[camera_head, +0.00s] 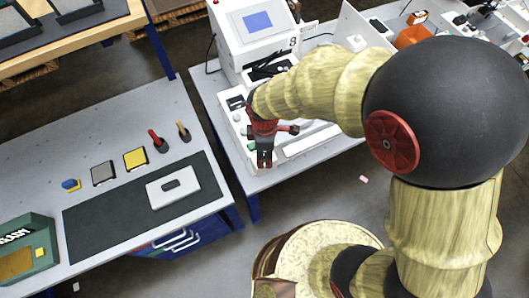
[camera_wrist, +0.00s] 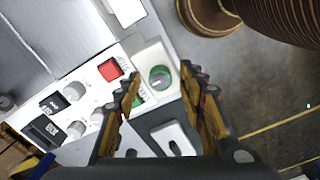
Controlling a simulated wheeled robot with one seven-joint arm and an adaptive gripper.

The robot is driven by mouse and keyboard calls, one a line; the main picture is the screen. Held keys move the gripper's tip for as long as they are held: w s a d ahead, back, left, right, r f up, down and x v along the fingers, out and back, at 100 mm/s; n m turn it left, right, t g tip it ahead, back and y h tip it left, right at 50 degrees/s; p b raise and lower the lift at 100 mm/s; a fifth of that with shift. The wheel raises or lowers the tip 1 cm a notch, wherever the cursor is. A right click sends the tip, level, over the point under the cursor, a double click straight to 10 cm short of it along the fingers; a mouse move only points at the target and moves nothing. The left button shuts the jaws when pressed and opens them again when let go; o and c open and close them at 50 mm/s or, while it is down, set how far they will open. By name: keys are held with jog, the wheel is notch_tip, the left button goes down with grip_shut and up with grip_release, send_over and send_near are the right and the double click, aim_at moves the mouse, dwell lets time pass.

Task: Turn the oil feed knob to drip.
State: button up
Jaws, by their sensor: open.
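A white control panel stands on the grey table, shown in the wrist view (camera_wrist: 92,75) with a red square button (camera_wrist: 110,69) and several grey round knobs (camera_wrist: 75,91). A round dial or knob with a green rim (camera_wrist: 160,78) and a pale mark sits near the panel's end. I cannot read which of these is the oil feed knob. My gripper (camera_wrist: 160,82) is open and empty, with the green-rimmed part showing between its fingertips; I see no clear contact. In the head view my gripper (camera_head: 264,160) points down over the panel's near end.
A white machine with a blue screen (camera_head: 258,22) stands behind the panel. A second table (camera_head: 110,130) at left holds a dark mat with a white block (camera_head: 173,187). Small blocks and two upright handles stand behind the mat. Open floor lies between the tables and my base.

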jog(key=c, duration=0.3)
grip_shut()
dwell(0.3)
